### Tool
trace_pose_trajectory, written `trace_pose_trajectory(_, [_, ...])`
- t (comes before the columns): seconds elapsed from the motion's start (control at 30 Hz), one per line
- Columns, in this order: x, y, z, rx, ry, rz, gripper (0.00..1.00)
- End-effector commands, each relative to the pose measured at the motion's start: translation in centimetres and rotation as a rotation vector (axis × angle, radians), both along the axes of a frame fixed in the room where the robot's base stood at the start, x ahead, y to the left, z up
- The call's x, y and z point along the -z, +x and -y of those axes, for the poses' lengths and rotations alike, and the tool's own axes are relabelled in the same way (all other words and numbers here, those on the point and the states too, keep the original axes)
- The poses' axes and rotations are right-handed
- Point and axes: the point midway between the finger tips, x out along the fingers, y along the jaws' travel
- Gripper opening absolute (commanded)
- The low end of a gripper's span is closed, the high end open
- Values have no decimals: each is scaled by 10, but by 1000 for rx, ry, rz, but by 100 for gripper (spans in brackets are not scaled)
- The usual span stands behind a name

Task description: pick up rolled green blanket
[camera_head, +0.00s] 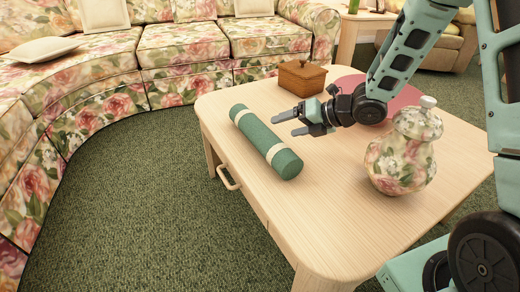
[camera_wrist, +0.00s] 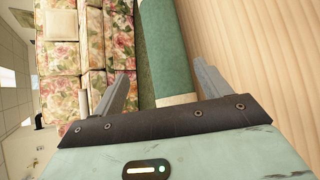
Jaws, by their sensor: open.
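The rolled green blanket (camera_head: 262,140) lies on the wooden table (camera_head: 330,215) near its left edge, with a pale band near each end. My gripper (camera_head: 283,124) is open and empty, just to the right of the blanket's middle in the head view, with its fingers pointing left toward it. In the wrist view the blanket (camera_wrist: 165,50) shows between and beyond the two open fingers of my gripper (camera_wrist: 160,88). I cannot tell how high the fingers are above the tabletop.
A wooden basket-like box (camera_head: 302,77) stands at the table's back. A floral lidded jar (camera_head: 402,160) stands right of my gripper, and a red round mat (camera_head: 350,84) lies behind my arm. A floral sofa (camera_head: 190,45) curves behind and left. Green carpet (camera_head: 135,200) is clear.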

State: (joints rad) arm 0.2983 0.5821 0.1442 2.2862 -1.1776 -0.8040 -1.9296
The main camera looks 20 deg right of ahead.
Motion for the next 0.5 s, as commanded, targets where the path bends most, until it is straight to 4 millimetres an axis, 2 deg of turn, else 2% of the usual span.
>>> trace_pose_trajectory(0.03, [10,0,2,-16,-2,15,76])
trace_pose_trajectory(0.17, [15,2,0,-39,-6,37,76])
trace_pose_trajectory(0.5, [36,28,-21,-39,-6,37,76])
